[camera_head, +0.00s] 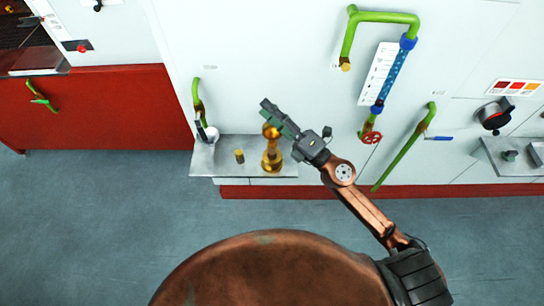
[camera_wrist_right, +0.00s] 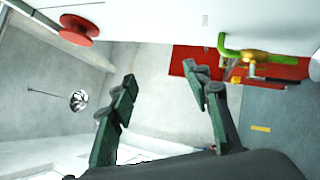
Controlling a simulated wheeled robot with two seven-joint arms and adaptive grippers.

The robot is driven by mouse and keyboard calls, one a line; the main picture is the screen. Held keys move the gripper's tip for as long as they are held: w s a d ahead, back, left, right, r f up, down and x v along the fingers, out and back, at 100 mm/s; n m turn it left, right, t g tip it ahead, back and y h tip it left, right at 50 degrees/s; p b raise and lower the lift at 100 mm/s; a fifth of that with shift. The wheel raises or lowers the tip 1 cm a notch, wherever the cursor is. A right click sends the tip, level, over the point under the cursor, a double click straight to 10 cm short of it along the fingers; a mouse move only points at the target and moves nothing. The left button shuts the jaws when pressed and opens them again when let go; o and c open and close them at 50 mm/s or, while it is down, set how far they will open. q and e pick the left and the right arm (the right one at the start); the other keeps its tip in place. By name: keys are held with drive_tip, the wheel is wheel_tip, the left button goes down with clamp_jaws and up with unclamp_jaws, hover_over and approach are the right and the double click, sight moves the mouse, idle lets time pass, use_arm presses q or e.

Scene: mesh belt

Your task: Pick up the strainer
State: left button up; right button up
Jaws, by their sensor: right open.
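A gold-coloured brass fitting (camera_head: 271,160) with a round flared base stands upright on the small metal shelf; it looks most like the strainer, but I cannot be sure. My right gripper (camera_head: 268,107) is above it in the head view, overlapping its top, and I cannot tell the height gap. In the right wrist view, my right gripper (camera_wrist_right: 162,88) has its two green fingers wide apart with nothing between them. The brass fitting cannot be made out there. My left gripper is not in view.
The metal shelf (camera_head: 225,168) also holds a small brass cylinder (camera_head: 239,156) and a pale round item (camera_head: 211,134) at its left. Green pipes (camera_head: 383,17) and a red handwheel (camera_head: 371,137) stick out from the white wall. The grey floor (camera_head: 110,210) in front is clear.

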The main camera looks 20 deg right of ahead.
drive_tip(key=s+a+f+n+g+y, duration=0.1)
drive_tip(key=a+f+n+g+y, duration=0.2)
drive_tip(key=a+n+g, duration=0.3)
drive_tip(key=n+g+h, duration=0.7)
drive_tip(key=n+h, duration=0.3)
drive_tip(key=h, duration=0.1)
approach(274, 152)
drive_tip(key=a+f, duration=0.2)
drive_tip(key=shift+h, duration=0.3)
drive_tip(key=x, duration=0.4)
drive_tip(key=w+p+x, duration=0.1)
drive_tip(key=x, duration=0.2)
drive_tip(key=shift+d, duration=0.25)
